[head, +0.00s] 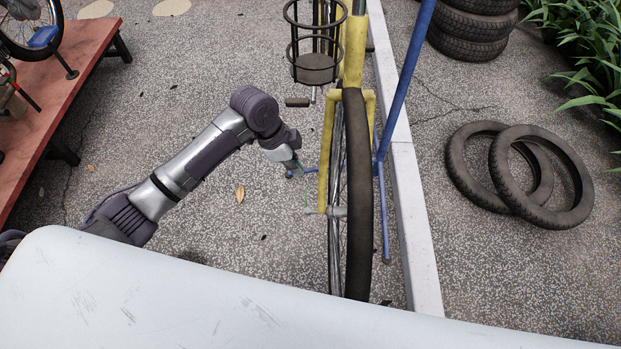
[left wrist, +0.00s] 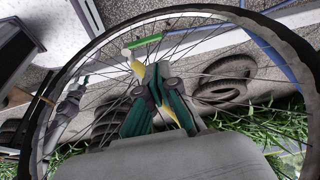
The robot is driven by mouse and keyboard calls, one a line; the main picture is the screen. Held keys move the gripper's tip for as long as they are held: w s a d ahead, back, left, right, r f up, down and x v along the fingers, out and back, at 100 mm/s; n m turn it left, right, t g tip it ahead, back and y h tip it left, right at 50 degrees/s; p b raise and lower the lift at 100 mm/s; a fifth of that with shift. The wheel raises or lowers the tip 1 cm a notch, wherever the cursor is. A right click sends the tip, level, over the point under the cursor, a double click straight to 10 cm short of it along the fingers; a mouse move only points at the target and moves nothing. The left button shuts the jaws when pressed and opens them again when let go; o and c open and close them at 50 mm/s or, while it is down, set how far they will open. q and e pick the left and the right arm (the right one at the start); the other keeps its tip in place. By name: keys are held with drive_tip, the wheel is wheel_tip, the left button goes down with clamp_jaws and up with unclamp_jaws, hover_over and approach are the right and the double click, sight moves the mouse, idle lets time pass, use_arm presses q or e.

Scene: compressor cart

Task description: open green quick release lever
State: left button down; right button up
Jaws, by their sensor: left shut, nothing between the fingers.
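The green quick release lever (left wrist: 146,42) shows in the left wrist view as a short green bar by the wheel hub, just beyond my fingertips. The bicycle wheel (head: 357,200) stands upright in that fork. My left gripper (head: 297,169) is beside the wheel on its left, near the lever; its dark teal fingers (left wrist: 158,75) are shut and empty. Contact with the lever cannot be made out.
A blue stand (head: 382,170) and a pale kerb (head: 415,220) lie right of the wheel. Loose tyres (head: 541,178) lie farther right. A black wire basket (head: 315,45) is above. A red bench (head: 60,85) stands at left. The paving between bench and wheel is mostly clear.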

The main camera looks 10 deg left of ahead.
use_arm(q)
drive_tip(key=x, duration=1)
drive_tip(key=shift+b, duration=0.45)
use_arm(e)
drive_tip(key=shift+f, duration=0.45)
use_arm(q)
drive_tip(key=shift+s, duration=0.1)
use_arm(e)
drive_tip(key=shift+r, duration=0.1)
